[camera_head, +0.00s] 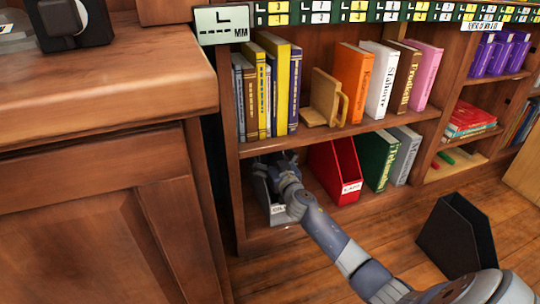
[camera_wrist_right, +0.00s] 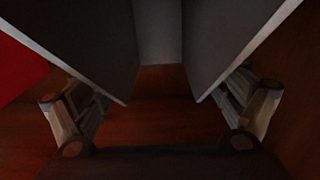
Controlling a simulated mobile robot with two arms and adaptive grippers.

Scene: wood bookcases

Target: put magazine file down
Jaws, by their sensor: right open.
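A grey magazine file (camera_head: 277,211) with a white label stands on the bottom shelf at the left end, partly hidden by my right arm. My right gripper (camera_head: 280,172) is at this file, inside the shelf bay. In the right wrist view the two grey side walls of the file (camera_wrist_right: 232,45) stand close in front. My open right fingers (camera_wrist_right: 160,108) are spread at either side of these walls; I cannot tell whether they touch. A red magazine file (camera_head: 334,168) stands to the right on the same shelf. A black magazine file (camera_head: 457,238) stands on the floor. My left gripper is out of view.
Green and grey books (camera_head: 378,160) lean right of the red file. The shelf above holds books and a wooden bookend (camera_head: 322,100). A wooden cabinet (camera_head: 100,210) blocks the left side. Wooden floor (camera_head: 300,275) lies in front of the bookcase.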

